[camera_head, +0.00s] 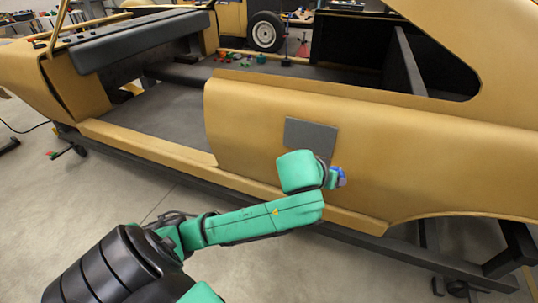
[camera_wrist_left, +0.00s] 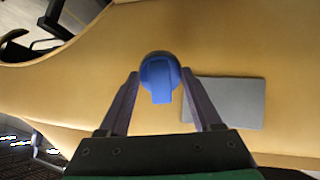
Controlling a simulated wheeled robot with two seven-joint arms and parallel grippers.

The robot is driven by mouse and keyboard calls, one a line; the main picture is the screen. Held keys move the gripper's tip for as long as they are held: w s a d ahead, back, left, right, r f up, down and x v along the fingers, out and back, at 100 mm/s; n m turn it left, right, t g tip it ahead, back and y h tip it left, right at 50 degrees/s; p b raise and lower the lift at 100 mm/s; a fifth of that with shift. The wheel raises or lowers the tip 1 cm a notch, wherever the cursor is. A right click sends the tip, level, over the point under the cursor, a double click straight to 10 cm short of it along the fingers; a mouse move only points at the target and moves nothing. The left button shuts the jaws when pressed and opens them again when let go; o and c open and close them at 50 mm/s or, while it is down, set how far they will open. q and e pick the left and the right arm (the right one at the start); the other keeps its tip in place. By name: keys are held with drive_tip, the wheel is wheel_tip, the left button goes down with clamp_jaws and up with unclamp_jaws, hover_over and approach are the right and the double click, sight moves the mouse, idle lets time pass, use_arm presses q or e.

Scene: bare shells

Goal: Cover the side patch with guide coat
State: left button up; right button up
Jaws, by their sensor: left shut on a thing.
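The side patch (camera_head: 311,138) is a plain grey rectangle on the tan flank of the car shell. It also shows in the left wrist view (camera_wrist_left: 236,102), to the right of my gripper. My left gripper (camera_head: 338,177) is just below and right of the patch in the head view. It is shut on a blue rounded applicator (camera_wrist_left: 158,78), held between both fingers in the left wrist view. In the head view the arm partly hides the applicator. I cannot tell whether the applicator touches the panel. My right gripper is not in view.
The tan car shell (camera_head: 430,150) fills most of the head view and stands on a dark frame (camera_head: 440,262). Its door opening is on the left. Several small coloured things (camera_head: 240,58) lie behind it, near a wheel (camera_head: 266,32). The grey floor in front is mostly clear.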

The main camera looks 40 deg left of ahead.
use_arm(q)
drive_tip(key=s+a+n+t+y+b, duration=0.2)
drive_tip(key=a+t+y+b, duration=0.1)
drive_tip(key=a, duration=0.6)
drive_tip(key=s+a+n+t+y+b, duration=0.2)
drive_tip(key=a+t+b, duration=0.1)
drive_tip(key=a, duration=0.6)
drive_tip(key=b+x, duration=0.1)
drive_tip(key=x, duration=0.4)
drive_tip(key=shift+w+f, duration=0.15)
drive_tip(key=shift+w, duration=0.15)
drive_tip(key=shift+w+f, duration=0.1)
drive_tip(key=shift+w, duration=0.35)
